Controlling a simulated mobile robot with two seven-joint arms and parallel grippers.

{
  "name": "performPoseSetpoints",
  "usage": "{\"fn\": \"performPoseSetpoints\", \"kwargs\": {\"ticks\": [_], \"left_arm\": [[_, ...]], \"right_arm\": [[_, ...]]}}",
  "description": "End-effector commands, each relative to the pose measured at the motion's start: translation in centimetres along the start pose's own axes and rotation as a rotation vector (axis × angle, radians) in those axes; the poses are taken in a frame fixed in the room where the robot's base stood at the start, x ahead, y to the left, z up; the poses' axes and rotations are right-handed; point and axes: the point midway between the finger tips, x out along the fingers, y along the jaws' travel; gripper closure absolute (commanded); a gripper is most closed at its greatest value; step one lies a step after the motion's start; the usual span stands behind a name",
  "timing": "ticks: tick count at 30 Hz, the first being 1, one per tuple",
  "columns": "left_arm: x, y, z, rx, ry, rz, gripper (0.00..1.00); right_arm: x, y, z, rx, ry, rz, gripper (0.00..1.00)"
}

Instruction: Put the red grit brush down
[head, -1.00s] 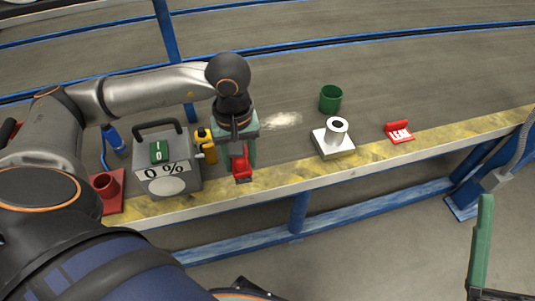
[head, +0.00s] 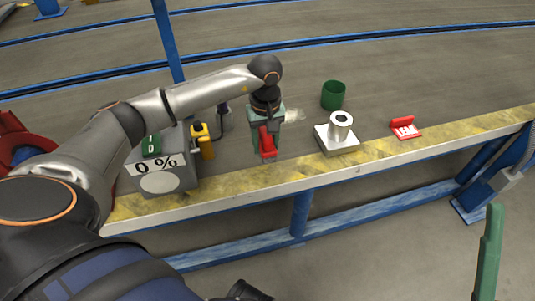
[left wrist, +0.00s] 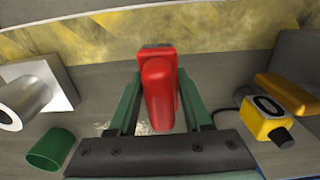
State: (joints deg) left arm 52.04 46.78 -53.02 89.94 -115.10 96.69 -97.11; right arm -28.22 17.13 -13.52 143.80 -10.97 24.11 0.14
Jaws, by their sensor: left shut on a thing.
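The red grit brush (head: 267,143) is held by my left gripper (head: 266,130) over the near part of the grey surface, just behind the yellow-black edge strip. In the left wrist view the brush (left wrist: 159,90) sits between the two green fingers, which are shut on it. I cannot tell whether its underside touches the surface. A pale patch of grit (head: 293,115) lies on the surface behind and to the right of the gripper. A green piece at the lower right of the head view may be part of my right gripper, but I cannot see its jaws.
A grey charging box (head: 163,182) reading 0 % and a yellow device (head: 204,141) stand left of the brush. A silver cylinder on a base (head: 338,134), a green cup (head: 333,95) and a red LEAK sign (head: 404,127) stand right. Free surface lies between brush and cylinder.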

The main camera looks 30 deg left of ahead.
Motion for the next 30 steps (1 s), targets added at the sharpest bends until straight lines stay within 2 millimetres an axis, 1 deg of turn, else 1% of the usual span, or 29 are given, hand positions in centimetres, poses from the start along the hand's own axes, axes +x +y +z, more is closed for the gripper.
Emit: {"fn": "performPoseSetpoints", "kwargs": {"ticks": [7, 10, 13, 20, 24, 25, 30], "left_arm": [[1.3, 0.8, -0.8, -0.001, -0.001, 0.001, 1.00], [3.1, 0.7, -0.7, 0.001, -0.002, 0.001, 1.00], [4.3, 0.7, -0.7, 0.000, -0.001, 0.001, 1.00], [4.1, 0.7, -0.7, 0.000, 0.001, 0.001, 1.00], [4.5, 0.7, -0.7, 0.000, 0.001, 0.001, 1.00], [4.5, 0.7, -0.7, 0.000, 0.001, 0.001, 0.49], [4.4, 0.7, -0.7, 0.000, 0.000, 0.000, 0.30]], "right_arm": [[-0.5, -0.2, 0.5, 0.011, -0.002, 0.002, 0.21], [-1.1, -0.5, 1.1, 0.022, -0.005, 0.004, 0.21], [-1.4, -0.8, 1.6, 0.032, -0.011, -0.002, 0.21], [-1.3, -0.9, 1.5, 0.033, -0.014, -0.012, 0.21], [-1.5, -1.0, 1.7, 0.032, -0.012, -0.012, 0.21], [-1.5, -1.0, 1.7, 0.031, -0.012, -0.012, 0.21], [-1.4, -1.0, 1.6, 0.031, -0.010, -0.011, 0.21]]}}
